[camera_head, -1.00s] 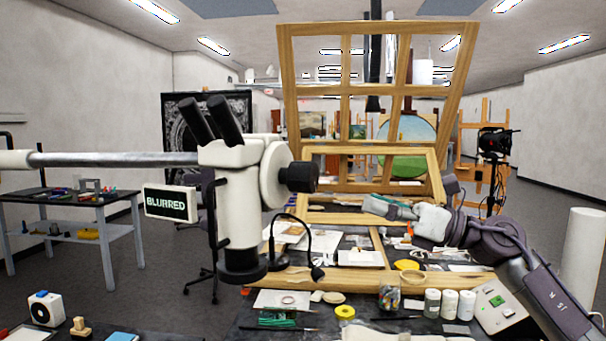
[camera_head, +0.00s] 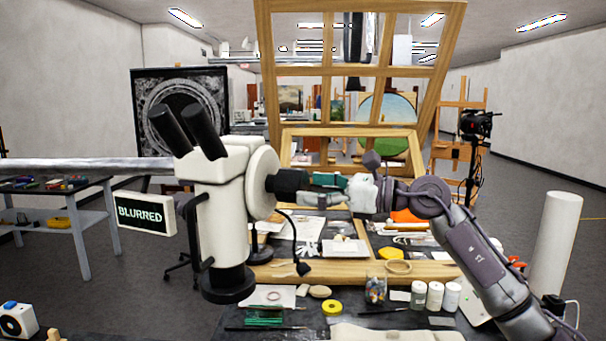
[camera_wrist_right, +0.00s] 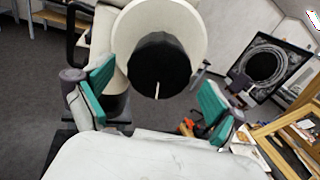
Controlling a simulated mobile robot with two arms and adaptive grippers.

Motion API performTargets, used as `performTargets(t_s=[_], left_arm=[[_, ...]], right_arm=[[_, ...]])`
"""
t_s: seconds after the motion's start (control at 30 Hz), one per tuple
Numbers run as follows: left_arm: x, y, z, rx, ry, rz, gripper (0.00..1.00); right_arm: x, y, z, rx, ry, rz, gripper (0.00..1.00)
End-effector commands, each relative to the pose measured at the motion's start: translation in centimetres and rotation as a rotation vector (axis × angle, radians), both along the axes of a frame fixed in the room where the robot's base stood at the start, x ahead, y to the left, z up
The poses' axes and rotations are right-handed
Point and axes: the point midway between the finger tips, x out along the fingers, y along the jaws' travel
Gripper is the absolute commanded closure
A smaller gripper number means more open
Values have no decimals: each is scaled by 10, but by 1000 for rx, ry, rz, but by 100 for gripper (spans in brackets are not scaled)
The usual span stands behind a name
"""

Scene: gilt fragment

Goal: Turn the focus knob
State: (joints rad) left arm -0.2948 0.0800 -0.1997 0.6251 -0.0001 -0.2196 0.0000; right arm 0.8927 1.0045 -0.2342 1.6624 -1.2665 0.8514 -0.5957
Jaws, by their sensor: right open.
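The white microscope (camera_head: 222,200) with black eyepieces stands at left of centre in the head view. Its black focus knob (camera_head: 288,184) sticks out to the right from a round white housing. A sign (camera_head: 147,213) beside it reads "BLURRED". My right gripper (camera_head: 322,182) is just right of the knob, pointing at it. In the right wrist view the knob (camera_wrist_right: 158,68) has a white mark and lies between the two green-padded fingers (camera_wrist_right: 155,97), which are apart, with gaps on both sides. My left gripper is not in view.
A wooden frame (camera_head: 355,268) stands behind the microscope on the dark worktable. Jars (camera_head: 434,296), yellow tape (camera_head: 332,307) and a glass of coloured bits (camera_head: 375,289) sit in front. A side table (camera_head: 70,222) is at left. Open floor lies at right.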

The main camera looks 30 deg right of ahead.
Motion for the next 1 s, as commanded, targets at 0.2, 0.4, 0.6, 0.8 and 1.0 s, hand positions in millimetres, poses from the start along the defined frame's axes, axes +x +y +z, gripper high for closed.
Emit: performTargets(t_s=[0.2,0.4,0.6,0.8,1.0], left_arm=[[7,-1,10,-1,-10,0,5],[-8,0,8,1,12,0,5],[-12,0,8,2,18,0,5],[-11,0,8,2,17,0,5],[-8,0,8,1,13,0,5]], right_arm=[[12,12,1,0,0,1,6],[14,13,-1,0,0,0,6],[13,13,-1,0,0,0,24],[13,13,-1,0,0,0,57],[13,13,-1,4,6,1,66]])
